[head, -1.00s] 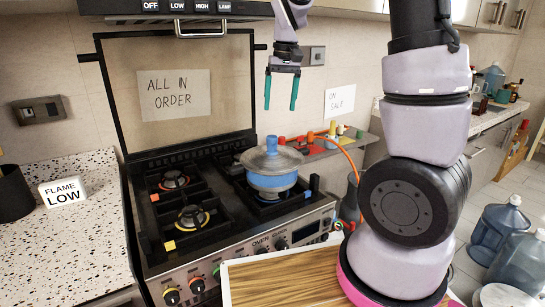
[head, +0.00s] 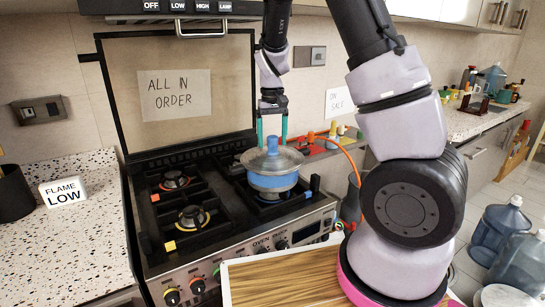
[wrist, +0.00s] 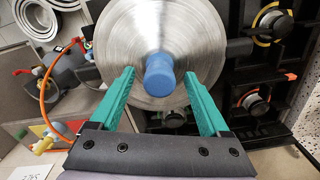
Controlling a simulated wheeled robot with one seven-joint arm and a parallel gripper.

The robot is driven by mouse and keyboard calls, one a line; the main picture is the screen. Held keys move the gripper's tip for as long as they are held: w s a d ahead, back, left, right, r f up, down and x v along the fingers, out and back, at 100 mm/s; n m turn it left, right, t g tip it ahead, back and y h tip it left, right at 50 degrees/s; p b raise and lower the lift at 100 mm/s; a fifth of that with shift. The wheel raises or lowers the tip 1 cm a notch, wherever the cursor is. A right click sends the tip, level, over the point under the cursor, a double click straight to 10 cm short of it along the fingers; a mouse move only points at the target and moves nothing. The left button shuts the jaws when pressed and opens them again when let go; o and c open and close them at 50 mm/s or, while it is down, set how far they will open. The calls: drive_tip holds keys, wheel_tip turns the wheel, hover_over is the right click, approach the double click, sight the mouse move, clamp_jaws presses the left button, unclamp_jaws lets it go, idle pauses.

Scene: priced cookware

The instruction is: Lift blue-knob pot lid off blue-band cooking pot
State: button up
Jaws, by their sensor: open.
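The blue-band cooking pot (head: 272,182) stands on the front right burner of the stove. Its metal lid (head: 290,158) sits on top, with a blue knob (head: 272,144) at the centre. In the wrist view the lid (wrist: 125,45) fills the upper middle and its blue knob (wrist: 160,75) lies just beyond and between the teal fingertips. The pot body is hidden under the lid there.
The stove (head: 180,253) has other burners, with free room left of the pot. A wooden board (head: 290,280) lies in front. The range hood (head: 175,9) hangs above.

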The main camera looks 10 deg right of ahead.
drive_tip(key=shift+f, duration=0.75)
clamp_jaws()
drive_tip(key=shift+r, duration=0.1)
wheel_tip(320, 180, up, 10)
drive_tip(key=shift+f, duration=0.1)
